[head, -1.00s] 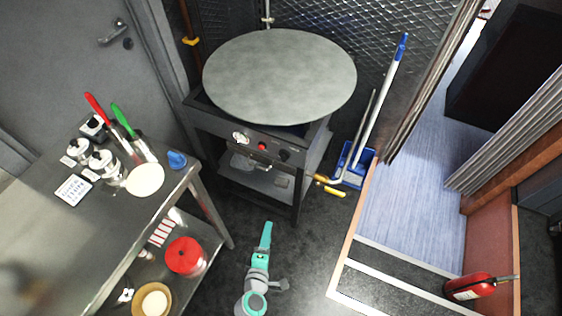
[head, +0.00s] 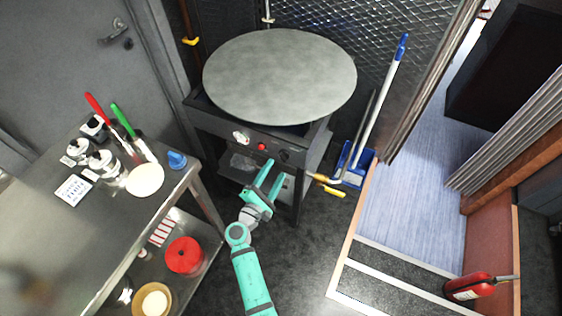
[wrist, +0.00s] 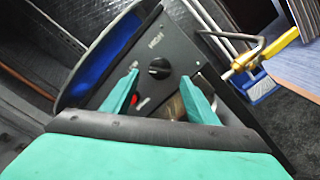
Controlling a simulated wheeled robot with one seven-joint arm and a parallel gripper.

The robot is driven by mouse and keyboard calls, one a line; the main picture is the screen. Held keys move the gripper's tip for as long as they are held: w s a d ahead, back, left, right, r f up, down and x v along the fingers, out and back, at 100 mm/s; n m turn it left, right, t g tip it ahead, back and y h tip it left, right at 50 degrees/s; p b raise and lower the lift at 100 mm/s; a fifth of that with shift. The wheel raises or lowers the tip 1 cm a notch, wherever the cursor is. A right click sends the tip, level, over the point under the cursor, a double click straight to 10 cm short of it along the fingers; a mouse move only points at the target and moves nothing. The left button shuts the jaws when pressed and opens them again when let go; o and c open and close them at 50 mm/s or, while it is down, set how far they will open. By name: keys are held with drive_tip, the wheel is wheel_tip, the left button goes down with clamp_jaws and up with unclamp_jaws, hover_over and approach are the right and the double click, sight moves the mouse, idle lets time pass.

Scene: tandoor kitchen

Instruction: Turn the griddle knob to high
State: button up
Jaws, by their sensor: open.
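The griddle (head: 280,75) is a large round grey plate on a dark stand with a front control panel. Its black knob (head: 285,155) is at the right of the panel. My gripper (head: 273,172) is open and empty, just below and in front of the panel, apart from the knob. In the wrist view the two green fingers of my gripper (wrist: 160,85) spread left and right of the knob's direction. A red button or light (head: 262,147) sits left of the knob.
A yellow-handled gas valve and pipe (head: 326,184) stick out right of the stand. A blue dustpan and broom (head: 355,165) stand beside it. A steel table (head: 60,230) with shakers and utensils is at left.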

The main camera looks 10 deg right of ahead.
sight(283, 159)
drive_tip(key=x, duration=0.6)
drive_tip(key=shift+s, duration=0.1)
drive_tip(key=c, duration=1.1)
